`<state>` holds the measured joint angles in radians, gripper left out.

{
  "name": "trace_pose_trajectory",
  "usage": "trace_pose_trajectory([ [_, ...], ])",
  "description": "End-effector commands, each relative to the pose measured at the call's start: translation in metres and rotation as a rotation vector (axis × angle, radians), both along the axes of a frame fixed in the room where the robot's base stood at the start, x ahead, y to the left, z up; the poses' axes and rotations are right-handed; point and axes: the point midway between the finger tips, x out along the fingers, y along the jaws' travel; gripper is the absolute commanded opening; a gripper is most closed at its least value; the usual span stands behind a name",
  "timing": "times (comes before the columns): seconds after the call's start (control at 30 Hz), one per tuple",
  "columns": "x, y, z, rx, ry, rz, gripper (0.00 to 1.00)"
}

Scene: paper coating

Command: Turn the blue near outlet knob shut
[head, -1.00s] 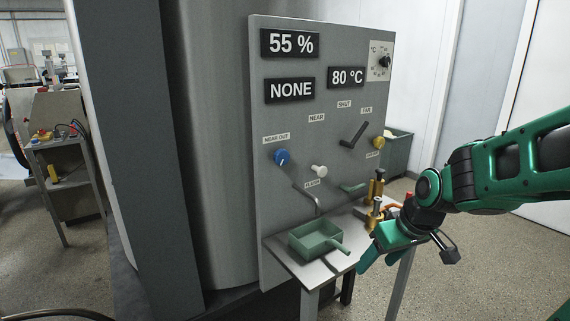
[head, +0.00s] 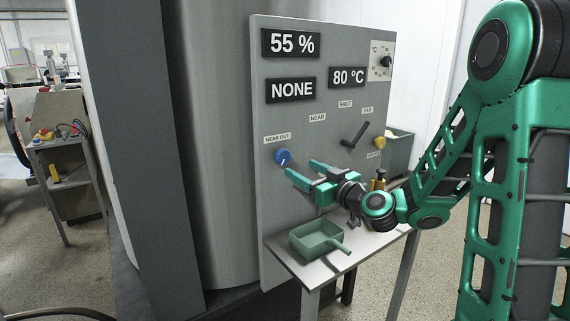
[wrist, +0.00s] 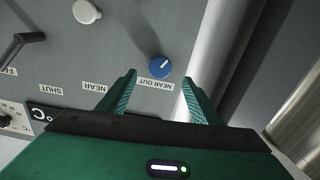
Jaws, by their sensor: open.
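The blue near outlet knob (head: 282,157) is on the left part of the grey panel, below the "NEAR OUT" label. In the wrist view the knob (wrist: 160,67) has a white pointer line and lies ahead of the fingertips, roughly between their lines. My gripper (head: 298,170) is open and empty, its two fingers reaching left toward the knob from the right. In the wrist view the gripper's fingertips (wrist: 159,77) are spread on either side of the "NEAR OUT" label. I cannot tell the exact gap to the knob; no contact shows.
The panel (head: 300,130) carries a black lever (head: 354,135), a yellow knob (head: 379,143) and a dial (head: 386,62). A white knob (wrist: 87,11) shows in the wrist view. A green scoop tray (head: 315,238) sits on a small table (head: 290,262) below my gripper. Displays read 55 %, NONE and 80 °C.

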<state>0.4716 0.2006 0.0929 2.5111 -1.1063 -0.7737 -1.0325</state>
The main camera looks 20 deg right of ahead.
Motion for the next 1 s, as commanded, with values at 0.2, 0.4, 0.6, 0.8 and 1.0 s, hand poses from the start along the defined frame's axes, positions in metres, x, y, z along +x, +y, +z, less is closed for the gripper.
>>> trace_pose_trajectory([
  [0.2,0.036,0.014,0.001,0.0,-0.003,0.005,0.59],
  [0.4,0.067,0.023,0.0,-0.001,-0.001,0.002,0.59],
  [0.6,0.083,0.028,0.0,0.0,-0.001,0.002,0.59],
  [0.8,0.087,0.029,0.0,0.0,0.0,0.0,0.59],
  [1.0,0.087,0.028,0.0,0.0,0.0,0.0,0.49],
])
